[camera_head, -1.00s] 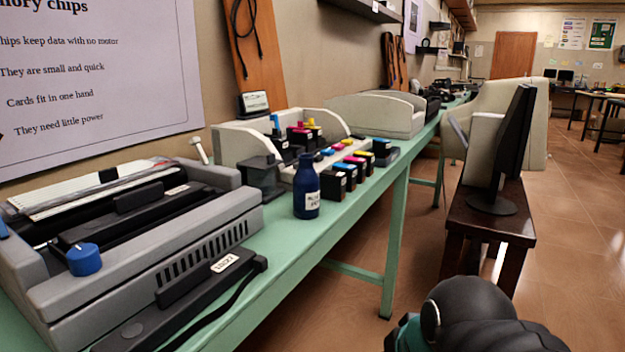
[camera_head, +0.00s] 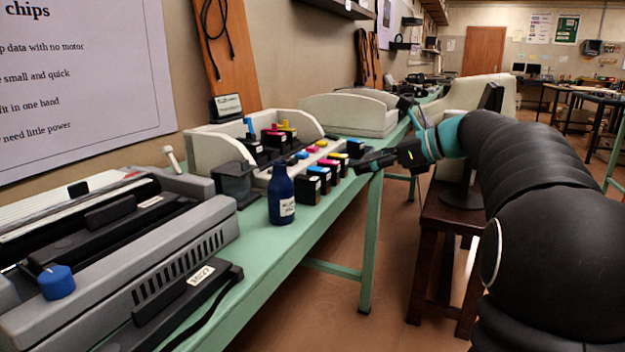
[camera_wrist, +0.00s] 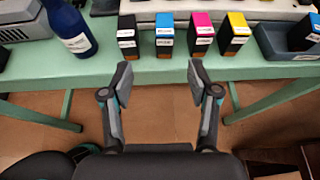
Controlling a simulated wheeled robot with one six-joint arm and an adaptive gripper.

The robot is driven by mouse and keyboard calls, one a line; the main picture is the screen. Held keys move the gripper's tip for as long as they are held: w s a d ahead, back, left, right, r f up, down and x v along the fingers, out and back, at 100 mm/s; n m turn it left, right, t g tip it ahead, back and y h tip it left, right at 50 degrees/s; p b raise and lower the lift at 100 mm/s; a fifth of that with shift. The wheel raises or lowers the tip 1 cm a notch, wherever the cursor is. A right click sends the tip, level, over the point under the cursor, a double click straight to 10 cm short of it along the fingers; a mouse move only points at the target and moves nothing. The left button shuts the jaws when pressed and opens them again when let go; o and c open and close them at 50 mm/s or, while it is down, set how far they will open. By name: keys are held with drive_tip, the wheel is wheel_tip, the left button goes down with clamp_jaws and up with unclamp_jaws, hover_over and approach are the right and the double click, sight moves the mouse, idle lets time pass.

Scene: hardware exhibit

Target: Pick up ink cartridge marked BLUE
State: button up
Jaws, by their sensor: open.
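Several black ink cartridges with coloured tops stand in a row along the front edge of the green table. A yellow-topped one (camera_wrist: 235,34) is further right. Their label writing is too small to read. The blue-topped one also shows in the head view (camera_head: 320,172). My gripper (camera_wrist: 159,76) is open and empty, in front of the table edge, apart from the cartridges and roughly in line with the blue-topped one.
A dark blue bottle (camera_head: 281,195) stands left of the row. A pale printer body (camera_head: 216,148) with more cartridges is behind it. A grey tray (camera_wrist: 282,44) sits right of the row. A wooden stool (camera_head: 433,225) with a monitor is beside my arm.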

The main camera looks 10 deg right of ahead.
sight(329, 170)
drive_tip(key=x, duration=0.9)
drive_tip(key=b+x, duration=0.1)
drive_tip(key=x, duration=0.3)
drive_tip(key=shift+w+r, duration=0.15)
drive_tip(key=shift+w, duration=0.35)
clamp_jaws()
